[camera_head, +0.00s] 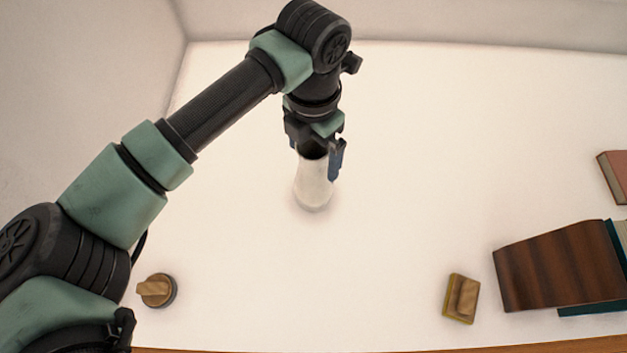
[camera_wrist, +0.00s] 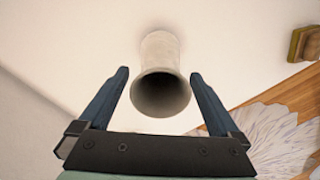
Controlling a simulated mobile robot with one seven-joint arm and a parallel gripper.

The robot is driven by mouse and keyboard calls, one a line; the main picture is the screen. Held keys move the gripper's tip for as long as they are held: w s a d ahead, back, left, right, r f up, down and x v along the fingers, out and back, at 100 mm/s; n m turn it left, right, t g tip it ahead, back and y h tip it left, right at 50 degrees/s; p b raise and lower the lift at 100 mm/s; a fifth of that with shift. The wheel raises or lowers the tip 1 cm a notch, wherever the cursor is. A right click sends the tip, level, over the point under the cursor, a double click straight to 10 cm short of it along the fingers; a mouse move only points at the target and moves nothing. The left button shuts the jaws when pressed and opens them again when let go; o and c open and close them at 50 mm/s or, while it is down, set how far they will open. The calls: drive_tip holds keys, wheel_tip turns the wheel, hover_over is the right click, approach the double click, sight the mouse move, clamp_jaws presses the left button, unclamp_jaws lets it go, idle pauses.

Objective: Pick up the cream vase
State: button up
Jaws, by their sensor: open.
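The cream vase (camera_head: 314,188) stands upright on the white surface, under my gripper (camera_head: 320,150) in the head view. Its upper part is partly hidden by my gripper there. In the wrist view, the round dark mouth of the vase (camera_wrist: 160,72) faces the camera, and its body tapers away behind it. My gripper (camera_wrist: 159,80) is open, with one blue finger on each side of the vase mouth. A gap shows between each finger and the vase, so neither appears to touch it.
A round wooden-topped object (camera_head: 156,290) sits at the front left. A small wooden block-like object (camera_head: 461,298) lies at the front right, near a dark brown wooden piece (camera_head: 555,268) and books (camera_head: 614,176). The white surface (camera_head: 400,150) around the vase is clear. Walls rise behind and left.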

drive_tip(key=shift+f, duration=0.1)
clamp_jaws()
idle(0.4)
